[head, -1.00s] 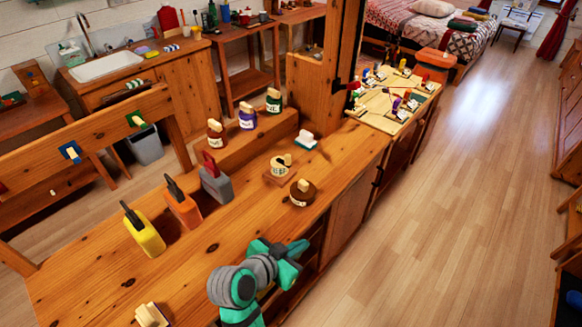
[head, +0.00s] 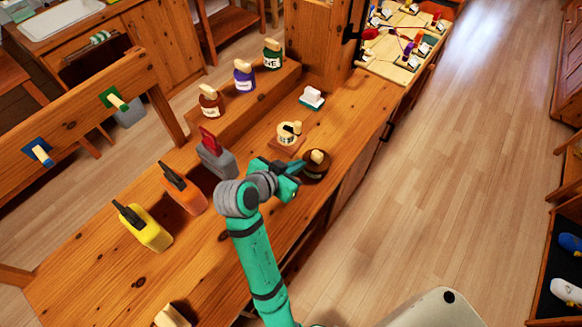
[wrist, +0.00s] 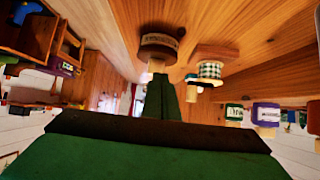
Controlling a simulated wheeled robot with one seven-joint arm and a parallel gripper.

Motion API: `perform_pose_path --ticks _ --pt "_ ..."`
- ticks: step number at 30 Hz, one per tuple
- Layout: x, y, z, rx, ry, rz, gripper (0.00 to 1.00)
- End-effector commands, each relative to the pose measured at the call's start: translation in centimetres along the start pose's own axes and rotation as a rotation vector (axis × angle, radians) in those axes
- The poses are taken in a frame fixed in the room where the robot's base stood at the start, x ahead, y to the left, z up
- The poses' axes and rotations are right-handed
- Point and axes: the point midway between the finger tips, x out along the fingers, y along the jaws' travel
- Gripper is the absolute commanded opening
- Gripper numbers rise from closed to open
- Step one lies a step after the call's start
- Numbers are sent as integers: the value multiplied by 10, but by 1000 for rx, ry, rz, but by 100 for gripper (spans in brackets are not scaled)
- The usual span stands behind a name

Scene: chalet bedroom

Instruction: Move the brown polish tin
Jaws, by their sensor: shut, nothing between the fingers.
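The brown polish tin (head: 314,172), a dark round tin with a pale wooden knob on top, stands near the right edge of the wooden bench. My gripper (head: 298,168) is shut and empty, its fingertips close beside the tin's left side in the head view. In the wrist view, which looks upside down, the tin (wrist: 160,43) is straight ahead of the shut fingers (wrist: 162,82), with its knob right at their tips. I cannot tell whether they touch.
A white-and-green brush (head: 312,98), several labelled bottles on a raised step, and grey, orange (head: 184,190) and yellow (head: 146,228) containers share the bench.

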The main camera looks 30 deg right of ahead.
Motion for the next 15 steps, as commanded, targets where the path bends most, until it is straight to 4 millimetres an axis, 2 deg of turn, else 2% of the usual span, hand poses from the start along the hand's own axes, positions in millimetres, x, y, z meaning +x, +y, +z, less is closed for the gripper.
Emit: perform_pose_path --ticks 6,12,14,15 --pt "35 0 -24 2 -1 2 0" --pt "60 -1 -42 0 0 -1 0" --pt "66 -1 -45 1 -1 -1 0" --pt "68 0 -40 -3 -3 -1 0"
